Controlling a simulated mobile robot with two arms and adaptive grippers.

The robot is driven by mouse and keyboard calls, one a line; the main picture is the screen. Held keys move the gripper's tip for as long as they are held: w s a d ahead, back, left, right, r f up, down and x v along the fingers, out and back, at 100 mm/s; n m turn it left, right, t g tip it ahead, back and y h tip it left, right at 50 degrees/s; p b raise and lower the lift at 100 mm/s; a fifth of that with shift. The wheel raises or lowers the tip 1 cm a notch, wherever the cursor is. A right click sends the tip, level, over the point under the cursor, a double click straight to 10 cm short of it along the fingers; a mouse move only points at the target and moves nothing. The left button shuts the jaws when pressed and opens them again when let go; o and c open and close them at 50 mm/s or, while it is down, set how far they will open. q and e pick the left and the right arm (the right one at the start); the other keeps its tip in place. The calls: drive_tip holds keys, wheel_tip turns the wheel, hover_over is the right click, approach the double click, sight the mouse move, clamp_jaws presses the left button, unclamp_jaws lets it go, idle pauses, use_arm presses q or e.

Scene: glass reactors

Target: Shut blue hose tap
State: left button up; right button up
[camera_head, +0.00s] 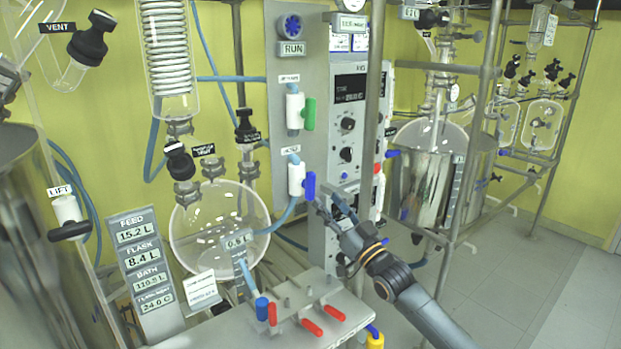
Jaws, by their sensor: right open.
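A white tap with an upright blue lever (310,186) is on the grey panel (277,150), under a small label. A blue hose (284,217) curves away below it to the left. My right gripper (331,203) comes in from the lower right. It is open, with its fingertips just right of and slightly below the blue lever. I cannot tell whether a finger touches it. My left gripper is not in view.
A similar tap with a green lever (309,114) sits above. A round glass flask (205,230) is to the left. Red levers (312,328) and a blue knob (262,308) are on the low bench (240,331). A metal post (372,100) stands close to my right gripper.

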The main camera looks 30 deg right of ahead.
sight(314, 185)
drive_tip(key=p+x, duration=0.1)
drive_tip(key=x, duration=0.6)
drive_tip(key=shift+w+p, duration=0.2)
drive_tip(key=shift+p, duration=0.2)
drive_tip(key=shift+w+r, duration=0.15)
drive_tip(key=shift+w, duration=0.45)
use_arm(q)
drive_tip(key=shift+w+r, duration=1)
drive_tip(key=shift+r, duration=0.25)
use_arm(e)
drive_tip(key=shift+w, duration=0.1)
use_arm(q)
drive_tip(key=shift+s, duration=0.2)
use_arm(e)
clamp_jaws()
